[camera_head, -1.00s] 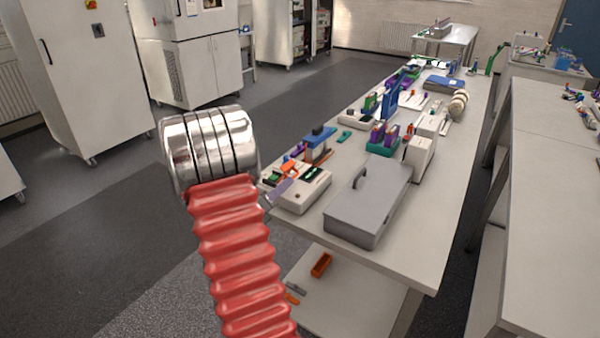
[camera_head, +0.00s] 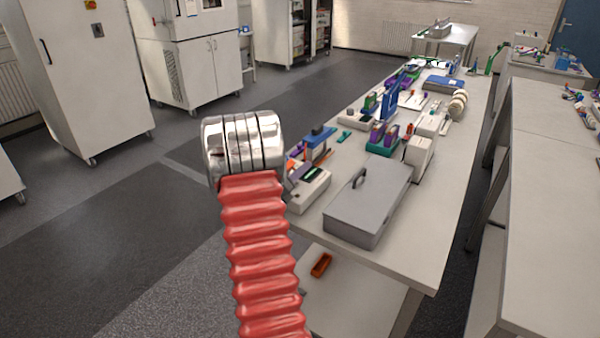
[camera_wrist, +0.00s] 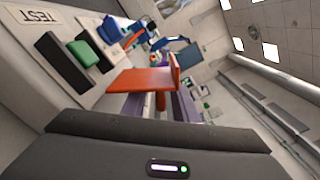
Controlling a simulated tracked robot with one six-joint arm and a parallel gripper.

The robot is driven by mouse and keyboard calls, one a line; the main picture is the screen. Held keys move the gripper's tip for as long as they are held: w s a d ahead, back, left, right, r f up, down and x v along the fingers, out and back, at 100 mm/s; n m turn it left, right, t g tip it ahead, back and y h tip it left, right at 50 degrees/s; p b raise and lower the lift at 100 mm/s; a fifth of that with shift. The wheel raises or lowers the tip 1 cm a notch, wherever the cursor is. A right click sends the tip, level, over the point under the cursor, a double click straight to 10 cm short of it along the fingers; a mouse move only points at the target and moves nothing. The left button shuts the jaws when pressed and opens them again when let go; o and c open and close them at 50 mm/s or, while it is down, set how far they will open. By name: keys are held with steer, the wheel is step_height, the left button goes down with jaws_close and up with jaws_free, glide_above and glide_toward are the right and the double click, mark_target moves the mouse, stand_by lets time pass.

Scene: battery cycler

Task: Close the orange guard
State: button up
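The orange guard (camera_wrist: 140,81) shows in the wrist view as a flat panel with a raised edge at its right end. It stands over a pale device (camera_wrist: 45,45) marked TEST, with black and green parts on it. The dark body of my gripper fills the bottom of the wrist view. Two lavender parts, perhaps my fingers, show on either side of an orange piece under the panel; their ends are hidden. I cannot tell whether they touch the guard. In the head view my arm covers part of the pale device (camera_head: 312,193) and hides my gripper.
A grey lidded box (camera_head: 365,205) stands at the near end of the bench (camera_head: 425,262), right of the device. Several coloured fixtures stand farther back. An orange tray (camera_head: 321,265) lies on the lower shelf. The floor (camera_head: 130,240) left of the bench is clear.

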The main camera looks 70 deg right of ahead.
jaws_close()
